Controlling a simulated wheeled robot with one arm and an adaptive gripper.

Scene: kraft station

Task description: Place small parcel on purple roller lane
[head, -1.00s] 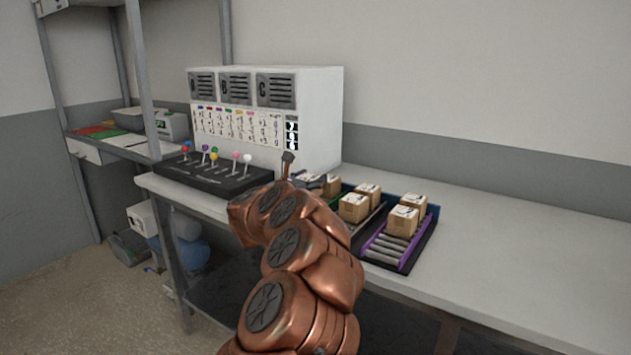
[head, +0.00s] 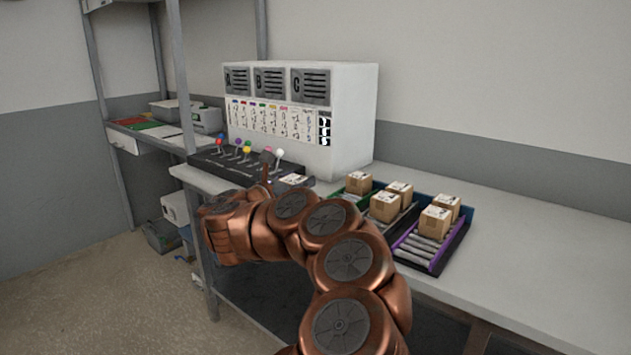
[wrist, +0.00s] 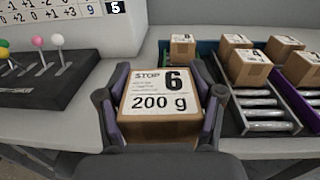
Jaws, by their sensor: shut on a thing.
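My gripper (wrist: 161,115) is shut on a small brown parcel (wrist: 160,128) with a white label reading "STOP 6, 200 g" in the wrist view. In the head view my arm mostly hides the gripper; a little of a label (head: 293,180) shows beside it, near the lever panel. The purple roller lane (head: 422,243) is the rightmost lane in the rack on the bench. Two parcels stand on it at its back part (head: 435,222). Its front rollers are bare. In the wrist view its purple edge (wrist: 296,104) is at the right.
The lane left of purple holds two parcels (head: 384,207). Another parcel (head: 358,183) stands on the green-edged lane. The black lever panel (head: 245,167) and the white cabinet (head: 350,115) stand to the left. The bench right of the rack (head: 550,262) is clear.

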